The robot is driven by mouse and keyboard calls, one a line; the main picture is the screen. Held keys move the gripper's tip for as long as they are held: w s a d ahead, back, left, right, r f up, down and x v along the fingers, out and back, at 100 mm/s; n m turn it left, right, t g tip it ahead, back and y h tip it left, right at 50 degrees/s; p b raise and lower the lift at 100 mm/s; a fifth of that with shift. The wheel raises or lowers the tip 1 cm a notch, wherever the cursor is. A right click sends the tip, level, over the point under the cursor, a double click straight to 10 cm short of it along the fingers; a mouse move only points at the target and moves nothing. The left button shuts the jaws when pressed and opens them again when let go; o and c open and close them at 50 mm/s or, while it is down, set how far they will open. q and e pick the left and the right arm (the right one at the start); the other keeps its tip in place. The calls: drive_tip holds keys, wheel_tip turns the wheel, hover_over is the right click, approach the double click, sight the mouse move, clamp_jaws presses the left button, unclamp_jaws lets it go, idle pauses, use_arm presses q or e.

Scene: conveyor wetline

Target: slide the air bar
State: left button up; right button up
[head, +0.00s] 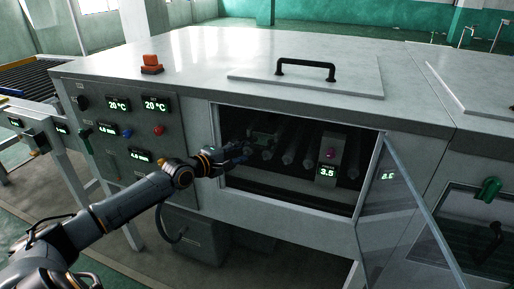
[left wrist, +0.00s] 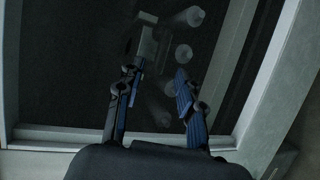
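My left gripper (head: 238,156) reaches into the left side of the machine's window opening. In the left wrist view its two blue-padded fingers (left wrist: 157,104) are apart with nothing between them. Just beyond the fingertips is a grey blocky piece (left wrist: 147,43), which seems to be the air bar; it also shows dimly inside the opening in the head view (head: 262,138). I cannot tell whether a finger touches it. Several pale round-ended rollers or nozzles (left wrist: 184,54) lie beside it. My right gripper is not in view.
A unit reading 3.5 with a pink knob (head: 327,171) stands in the opening's right part. The clear door (head: 405,215) hangs open at the right. The opening's pale frame (left wrist: 262,75) runs close beside my gripper. A control panel (head: 125,130) is left of the opening.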

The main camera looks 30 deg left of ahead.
sight(257, 147)
use_arm(q)
drive_tip(key=b+x, duration=0.1)
drive_tip(key=x, duration=0.6)
drive_tip(key=shift+w+f, duration=0.15)
drive_tip(key=shift+w, duration=0.2)
clamp_jaws()
